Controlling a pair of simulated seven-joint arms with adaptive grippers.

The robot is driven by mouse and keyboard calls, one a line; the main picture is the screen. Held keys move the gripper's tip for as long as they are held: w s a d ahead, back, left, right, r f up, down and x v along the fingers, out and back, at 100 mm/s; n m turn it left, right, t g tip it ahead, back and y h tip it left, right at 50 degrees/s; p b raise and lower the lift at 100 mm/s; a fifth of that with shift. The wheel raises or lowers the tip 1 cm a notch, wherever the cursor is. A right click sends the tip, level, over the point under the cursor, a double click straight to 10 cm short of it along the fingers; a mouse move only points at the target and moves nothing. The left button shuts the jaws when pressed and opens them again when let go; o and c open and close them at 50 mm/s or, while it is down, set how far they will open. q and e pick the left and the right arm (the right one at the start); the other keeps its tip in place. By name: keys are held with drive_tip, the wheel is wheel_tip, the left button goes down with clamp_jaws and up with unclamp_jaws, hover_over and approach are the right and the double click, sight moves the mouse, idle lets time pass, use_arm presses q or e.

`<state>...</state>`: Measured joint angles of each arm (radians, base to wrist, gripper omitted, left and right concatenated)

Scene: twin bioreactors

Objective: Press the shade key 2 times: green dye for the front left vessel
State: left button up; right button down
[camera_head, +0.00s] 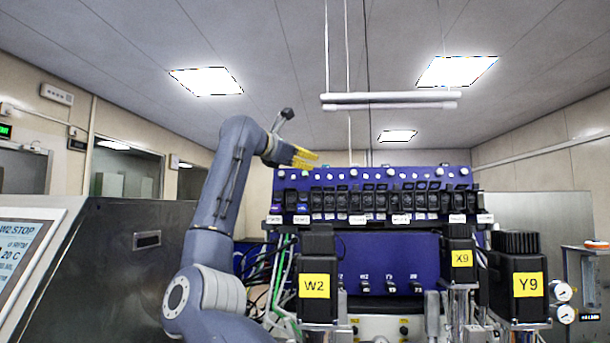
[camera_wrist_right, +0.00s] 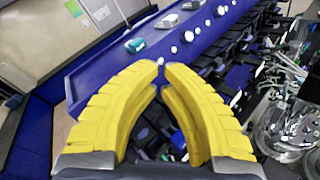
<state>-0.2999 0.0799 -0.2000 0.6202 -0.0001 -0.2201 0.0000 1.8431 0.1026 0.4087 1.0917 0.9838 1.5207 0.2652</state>
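A green-teal knob (camera_wrist_right: 135,45) lies on the panel's top face beyond the fingers, and a small white knob (camera_wrist_right: 161,61) shows right at the tips. A row of black keys or modules (camera_head: 350,203) runs along the panel. I cannot tell which one is the shade key. Glass vessels (camera_wrist_right: 285,128) show at the right of the wrist view. My left gripper is not in view.
Black motor blocks labelled W2 (camera_head: 315,287), X9 (camera_head: 461,258) and Y9 (camera_head: 529,285) stand in front of the panel. A steel cabinet with a screen (camera_head: 25,260) is at the left. Tubes and cables (camera_head: 282,270) hang below the panel.

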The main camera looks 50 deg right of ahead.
drive_tip(key=shift+d, duration=0.1)
idle(0.6)
drive_tip(key=shift+w+d+f, duration=0.2)
drive_tip(key=shift+w+d, duration=0.2)
drive_tip(key=shift+d, duration=0.2)
drive_tip(key=shift+w+d+f, duration=0.2)
drive_tip(key=shift+w+d, duration=0.15)
drive_tip(key=shift+d, duration=0.2)
drive_tip(key=shift+w+d+f, duration=0.25)
drive_tip(key=shift+w+d, duration=0.25)
drive_tip(key=shift+d, duration=0.2)
drive_tip(key=shift+w+d+f, duration=0.2)
drive_tip(key=shift+w+d, duration=0.25)
drive_tip(key=shift+d, duration=0.25)
idle(0.3)
drive_tip(key=shift+s+a+r, duration=0.25)
drive_tip(key=shift+s+a, duration=0.25)
drive_tip(key=shift+a, duration=0.25)
drive_tip(key=shift+s+a+r, duration=0.2)
drive_tip(key=shift+s+a, duration=0.25)
drive_tip(key=shift+a, duration=0.25)
drive_tip(key=shift+s+a+r, duration=0.25)
drive_tip(key=shift+s+a, duration=0.3)
drive_tip(key=shift+a, duration=0.25)
drive_tip(key=shift+s+a+r, duration=0.3)
drive_tip(key=shift+s+a, duration=0.2)
drive_tip(key=shift+a, duration=0.3)
drive_tip(key=shift+s+a+r, duration=0.25)
drive_tip(key=shift+s+a, duration=0.3)
drive_tip(key=shift+a, duration=0.25)
